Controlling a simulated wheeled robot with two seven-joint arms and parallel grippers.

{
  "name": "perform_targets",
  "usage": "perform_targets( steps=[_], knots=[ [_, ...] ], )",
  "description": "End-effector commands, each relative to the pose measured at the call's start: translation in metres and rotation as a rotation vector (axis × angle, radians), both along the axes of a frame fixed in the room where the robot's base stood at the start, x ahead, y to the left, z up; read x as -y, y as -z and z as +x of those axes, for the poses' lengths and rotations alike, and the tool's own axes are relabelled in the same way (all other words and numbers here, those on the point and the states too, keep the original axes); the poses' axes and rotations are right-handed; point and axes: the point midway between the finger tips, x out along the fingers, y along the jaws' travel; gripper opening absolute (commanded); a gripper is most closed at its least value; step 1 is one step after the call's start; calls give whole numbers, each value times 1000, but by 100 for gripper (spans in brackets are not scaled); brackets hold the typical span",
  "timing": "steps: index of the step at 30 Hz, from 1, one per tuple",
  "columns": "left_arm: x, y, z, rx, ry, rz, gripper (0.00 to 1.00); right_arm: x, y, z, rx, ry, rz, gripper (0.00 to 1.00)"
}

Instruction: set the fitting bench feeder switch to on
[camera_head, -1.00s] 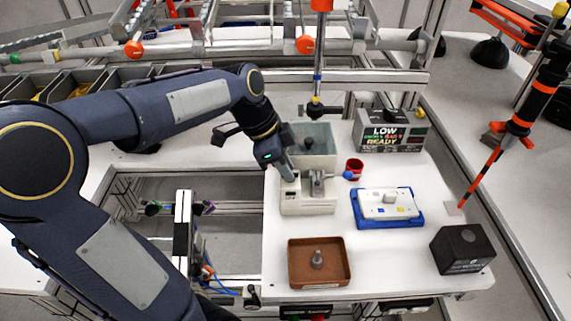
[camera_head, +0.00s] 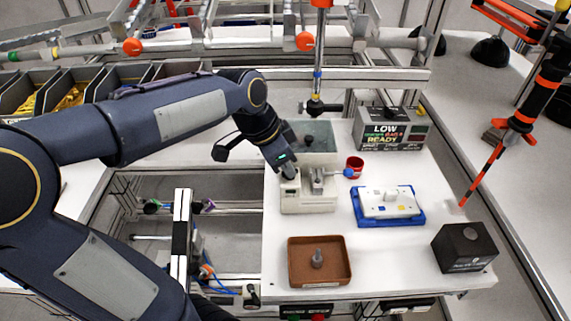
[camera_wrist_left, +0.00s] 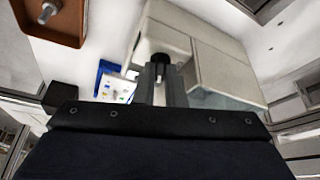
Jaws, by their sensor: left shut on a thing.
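The beige feeder (camera_head: 312,205) stands on the white fitting bench (camera_head: 385,262), with a grey-green hopper (camera_head: 318,135) at its back. My left gripper (camera_head: 290,178) is at the feeder's left top side, pointing down. In the left wrist view the feeder (camera_wrist_left: 215,65) fills the middle. There the fingers of my left gripper (camera_wrist_left: 163,85) are shut on a small black switch knob (camera_wrist_left: 161,60) on the feeder. The fingers hide part of the switch, so I cannot read its setting. My right gripper is not in view.
A sign box (camera_head: 390,132) reading LOW and READY stands behind. A red cup (camera_head: 354,166), a white unit on a blue tray (camera_head: 414,217), a brown tray (camera_head: 297,268) with a grey peg and a black box (camera_head: 462,247) surround the feeder. Bare bench lies between them.

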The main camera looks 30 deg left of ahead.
Motion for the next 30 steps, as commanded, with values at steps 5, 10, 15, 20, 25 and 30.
perform_targets(
  steps=[5,10,15,20,25,30],
  knots=[
    [2,0,-1,4,-163,2,0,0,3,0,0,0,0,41],
    [3,0,-1,5,-325,1,0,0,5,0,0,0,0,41],
    [5,0,-1,5,-485,1,0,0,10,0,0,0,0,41],
    [6,1,-1,5,-637,2,0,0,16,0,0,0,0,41],
    [8,1,-1,5,-796,1,0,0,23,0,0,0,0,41],
    [9,1,-1,4,-940,0,0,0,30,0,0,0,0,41]
  ],
)
